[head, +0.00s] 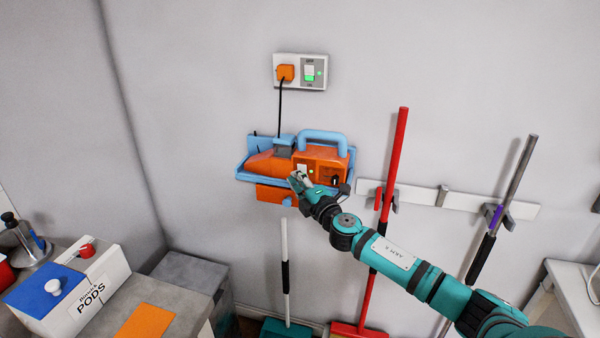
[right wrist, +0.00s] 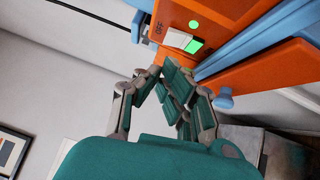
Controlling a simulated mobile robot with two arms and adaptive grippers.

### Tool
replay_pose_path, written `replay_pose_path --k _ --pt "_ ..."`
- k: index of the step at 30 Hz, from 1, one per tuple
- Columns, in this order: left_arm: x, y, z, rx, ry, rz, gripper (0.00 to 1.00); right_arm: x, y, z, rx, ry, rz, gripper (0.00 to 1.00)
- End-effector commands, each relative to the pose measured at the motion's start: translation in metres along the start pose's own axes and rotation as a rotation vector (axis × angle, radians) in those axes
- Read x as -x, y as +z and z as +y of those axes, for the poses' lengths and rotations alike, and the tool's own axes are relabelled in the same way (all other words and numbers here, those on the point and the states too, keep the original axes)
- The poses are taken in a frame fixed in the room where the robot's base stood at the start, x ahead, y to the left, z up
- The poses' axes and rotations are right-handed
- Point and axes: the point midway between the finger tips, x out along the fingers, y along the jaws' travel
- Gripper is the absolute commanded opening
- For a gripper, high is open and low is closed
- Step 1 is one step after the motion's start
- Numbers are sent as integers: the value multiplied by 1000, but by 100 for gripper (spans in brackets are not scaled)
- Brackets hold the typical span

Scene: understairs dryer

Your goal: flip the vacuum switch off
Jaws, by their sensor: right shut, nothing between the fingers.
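The orange handheld vacuum (head: 270,162) sits in a blue holder on the wall, with a blue handle on top. Its white switch (head: 301,169) is on the front panel, close to a lit green light (head: 311,171). In the right wrist view the switch (right wrist: 178,39) is a white rocker with a green part at one end, and an OFF label is printed beside it. My right gripper (head: 297,180) is shut and empty, its fingertips (right wrist: 160,70) just below the switch. I cannot tell whether they touch the panel. My left gripper is not in view.
Above is a wall socket (head: 289,71) with an orange plug and its own green-lit switch. A red-handled broom (head: 396,150) and a grey pole (head: 512,185) hang on a white rail at right. A pods box (head: 75,300) stands lower left.

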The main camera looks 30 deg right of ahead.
Motion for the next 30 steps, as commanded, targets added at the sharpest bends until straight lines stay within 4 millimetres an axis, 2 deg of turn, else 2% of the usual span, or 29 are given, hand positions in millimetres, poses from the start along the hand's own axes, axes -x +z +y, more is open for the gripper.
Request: replay_pose_path --k 6,17,20,24,26,30 --pt "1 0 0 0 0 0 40 -12 12 0 -1 1 2 0" --pt "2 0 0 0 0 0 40 -14 14 0 -1 0 2 0" --pt "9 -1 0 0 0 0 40 -15 15 4 -10 -9 1 0" --pt "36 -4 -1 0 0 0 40 -19 19 12 -48 -49 1 0" --pt "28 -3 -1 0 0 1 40 -18 18 2 -52 -53 3 0" --pt "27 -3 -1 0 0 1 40 -18 18 1 -51 -51 2 0"
